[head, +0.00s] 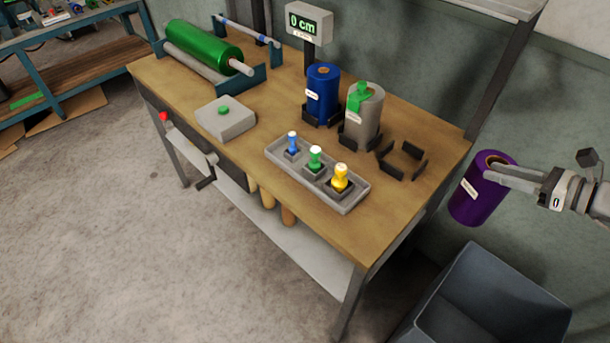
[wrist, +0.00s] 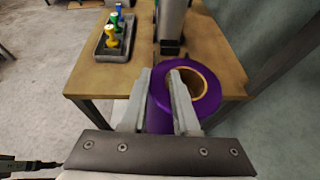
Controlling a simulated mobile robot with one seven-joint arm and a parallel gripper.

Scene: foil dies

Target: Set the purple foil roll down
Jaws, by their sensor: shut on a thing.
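The purple foil roll (head: 477,197) hangs in the air off the right end of the wooden table (head: 240,177), slightly tilted, with a white label on its side. My gripper (head: 487,170) is shut on the roll's upper rim wall. In the wrist view the fingers (wrist: 168,98) pinch the wall of the purple roll (wrist: 203,85), one finger reaching into its open core. An empty black holder (head: 402,160) with short upright posts stands on the table's right part. A blue roll (head: 322,94) and a grey roll (head: 363,116) with a green piece on it stand in similar holders.
A grey tray (head: 354,200) holds blue, green and yellow stamp-like pieces near the front edge. A dark open bin (head: 483,300) stands on the floor below the roll. A green roll (head: 203,42) lies in a rack at the far left. A display (head: 308,22) reads 0 cm.

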